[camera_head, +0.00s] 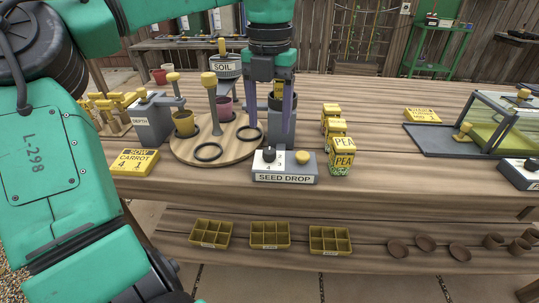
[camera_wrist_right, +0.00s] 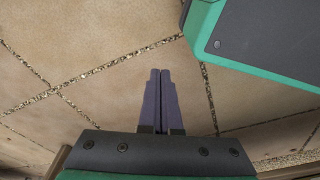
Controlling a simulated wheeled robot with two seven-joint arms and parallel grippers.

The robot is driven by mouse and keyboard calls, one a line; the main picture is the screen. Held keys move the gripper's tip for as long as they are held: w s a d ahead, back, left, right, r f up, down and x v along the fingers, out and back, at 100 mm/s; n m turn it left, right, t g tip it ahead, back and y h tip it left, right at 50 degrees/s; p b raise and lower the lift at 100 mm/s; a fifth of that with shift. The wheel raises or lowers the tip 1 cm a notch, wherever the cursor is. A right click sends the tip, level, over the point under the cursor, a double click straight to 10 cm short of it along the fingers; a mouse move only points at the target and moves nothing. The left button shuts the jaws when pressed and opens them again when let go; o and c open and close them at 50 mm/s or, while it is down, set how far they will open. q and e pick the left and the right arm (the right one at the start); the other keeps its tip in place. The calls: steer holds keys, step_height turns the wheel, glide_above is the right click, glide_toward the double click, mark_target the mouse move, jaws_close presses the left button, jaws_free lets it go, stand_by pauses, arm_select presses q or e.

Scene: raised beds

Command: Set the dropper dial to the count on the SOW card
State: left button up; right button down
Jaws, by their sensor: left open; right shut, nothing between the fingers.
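The seed dropper (camera_head: 284,179), a grey box labelled SEED DROP, stands at the front edge of the table. On top are a small dark dial (camera_head: 269,155) on a white plate and a yellow knob (camera_head: 303,157). Marks by the dial are too small to read surely. The yellow SOW card (camera_head: 135,161) lies at the front left and reads CARROT, 4 and 1. My left gripper (camera_head: 268,119) points down, open and empty, above and behind the dial, apart from it. My right gripper (camera_wrist_right: 161,72) is shut and empty over the paved floor in the right wrist view.
A round wooden turntable (camera_head: 186,152) with pots and black rings is left of the dropper. Yellow PEA packets (camera_head: 341,155) stand to its right. A glass cold frame (camera_head: 500,125) is at the far right. Several seed trays (camera_head: 270,235) sit on the lower shelf.

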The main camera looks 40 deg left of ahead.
mark_target(269, 151)
arm_select(q)
step_height(269, 151, down, 6)
steer(key=shift+f+b, duration=0.15)
steer(key=shift+b, duration=0.45)
steer(key=shift+f, duration=0.5)
jaws_close()
arm_select(e)
steer(key=w+r, duration=0.1)
steer(key=w+a+r, duration=0.1)
steer(key=r, duration=0.1)
steer(key=shift+w+r, duration=0.15)
steer(key=shift+w, duration=0.05)
arm_select(q)
steer(key=shift+r, duration=0.1)
